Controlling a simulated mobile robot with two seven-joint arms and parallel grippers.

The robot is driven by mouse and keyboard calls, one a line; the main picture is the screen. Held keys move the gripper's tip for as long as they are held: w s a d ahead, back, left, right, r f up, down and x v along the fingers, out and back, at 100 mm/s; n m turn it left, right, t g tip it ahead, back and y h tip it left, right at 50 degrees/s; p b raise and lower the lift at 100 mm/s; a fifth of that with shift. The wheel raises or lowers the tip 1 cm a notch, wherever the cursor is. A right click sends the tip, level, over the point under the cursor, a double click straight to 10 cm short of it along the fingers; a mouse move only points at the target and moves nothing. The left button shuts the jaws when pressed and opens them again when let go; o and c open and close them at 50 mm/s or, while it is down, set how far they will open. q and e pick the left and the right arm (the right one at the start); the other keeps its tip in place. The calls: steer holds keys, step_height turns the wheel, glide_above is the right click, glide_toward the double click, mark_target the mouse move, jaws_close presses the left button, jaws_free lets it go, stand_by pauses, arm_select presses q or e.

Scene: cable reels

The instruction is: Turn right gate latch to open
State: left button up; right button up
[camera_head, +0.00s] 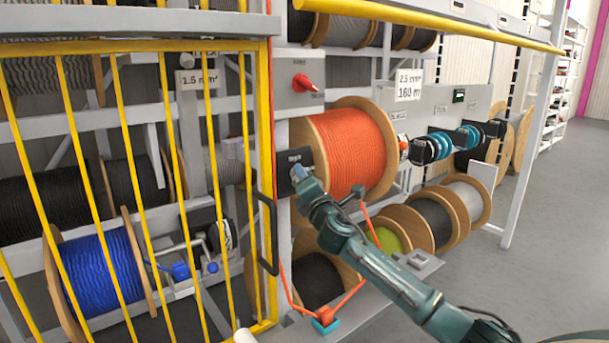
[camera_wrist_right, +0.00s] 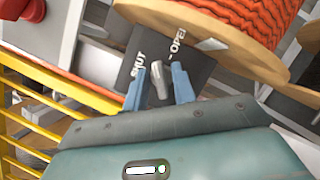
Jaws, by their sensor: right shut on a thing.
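The right gate latch is a small grey handle (camera_wrist_right: 158,78) on a dark plate (camera_wrist_right: 185,50) marked SHUT and OPEN. In the head view the latch plate (camera_head: 284,160) is on the post beside the yellow barred gate (camera_head: 122,95), left of the orange reel. My right gripper (camera_head: 297,173) reaches it from the lower right. In the right wrist view the blue fingertips (camera_wrist_right: 158,88) stand on either side of the handle, shut on it. The handle lies between the two words; its exact angle is hard to tell. The left gripper is not in view.
A large orange cable reel (camera_head: 349,146) sits right behind my right gripper. A red rotary switch (camera_head: 305,83) is above the latch. The gate's dark pull handle (camera_head: 266,234) is just left. A blue reel (camera_head: 104,268) is behind the bars. Open floor (camera_head: 540,265) lies right.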

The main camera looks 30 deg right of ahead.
steer(key=m+g, duration=0.1)
steer(key=m, duration=0.2)
steer(key=m+g, duration=0.1)
steer(key=m, duration=0.3)
steer(key=shift+m+g+h, duration=0.3)
steer(key=shift+g, duration=0.1)
stand_by(0.3)
steer(key=o, duration=0.6)
steer(key=shift+o, duration=0.2)
steer(key=shift+s, duration=0.1)
steer(key=b+v, duration=0.2)
steer(key=v, duration=1.1)
steer(key=shift+r+b, duration=0.15)
steer(key=shift+b, duration=0.25)
